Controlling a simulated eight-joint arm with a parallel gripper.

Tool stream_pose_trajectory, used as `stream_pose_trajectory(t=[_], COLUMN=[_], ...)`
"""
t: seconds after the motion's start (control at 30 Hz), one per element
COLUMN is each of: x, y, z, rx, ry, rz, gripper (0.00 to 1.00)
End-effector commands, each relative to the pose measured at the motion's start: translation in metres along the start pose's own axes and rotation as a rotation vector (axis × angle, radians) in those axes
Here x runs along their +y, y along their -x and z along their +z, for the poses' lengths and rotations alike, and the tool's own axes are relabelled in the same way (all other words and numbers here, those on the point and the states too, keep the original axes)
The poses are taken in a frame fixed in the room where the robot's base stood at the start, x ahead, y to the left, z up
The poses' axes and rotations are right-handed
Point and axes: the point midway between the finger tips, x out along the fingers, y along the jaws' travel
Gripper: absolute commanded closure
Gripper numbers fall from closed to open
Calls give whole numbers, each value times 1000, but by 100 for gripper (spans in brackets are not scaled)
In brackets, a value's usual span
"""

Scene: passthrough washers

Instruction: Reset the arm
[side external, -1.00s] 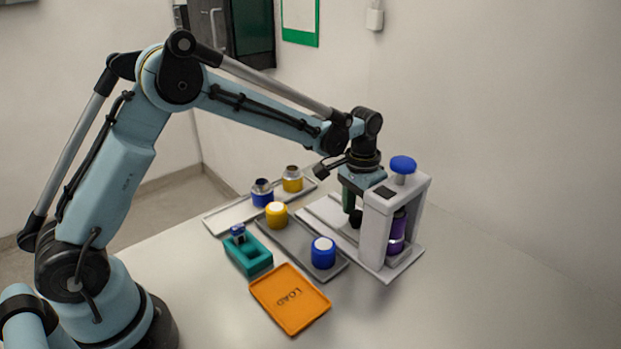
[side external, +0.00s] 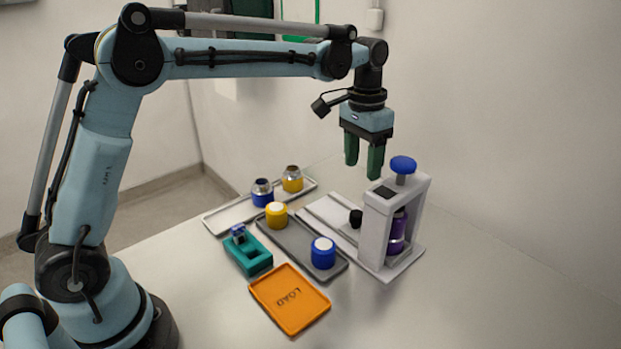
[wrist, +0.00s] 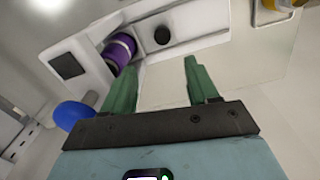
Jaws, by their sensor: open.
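My gripper (side external: 363,165) hangs in the air, pointing down, above and behind the white press-like machine (side external: 376,230). Its two green fingers are apart with nothing between them. In the wrist view the open fingers (wrist: 155,85) show over the machine's pale base. A purple cylinder (side external: 397,232) sits inside the machine's frame, and it also shows in the wrist view (wrist: 119,52). A blue knob (side external: 403,165) tops the machine. A small black round part (side external: 355,218) is on the machine's base.
A grey tray (side external: 297,243) holds a yellow-bodied and a blue-bodied jar with white tops. A pale tray (side external: 228,217) behind holds two open-topped jars. A teal block (side external: 250,258) and an orange LOAD tray (side external: 288,300) lie nearer. The front right table is clear.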

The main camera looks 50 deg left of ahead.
Motion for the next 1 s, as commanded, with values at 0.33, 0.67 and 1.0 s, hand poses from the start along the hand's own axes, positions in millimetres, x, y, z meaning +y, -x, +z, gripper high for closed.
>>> stream_pose_trajectory(t=[0.33, 0.67, 1.0], x=[0, -6, -10], y=[3, 28, 28], z=[3, 53, 121], rx=[11, 171, 374], ry=[3, 44, 91], rz=[-2, -25, -56], gripper=[41, 41, 41])
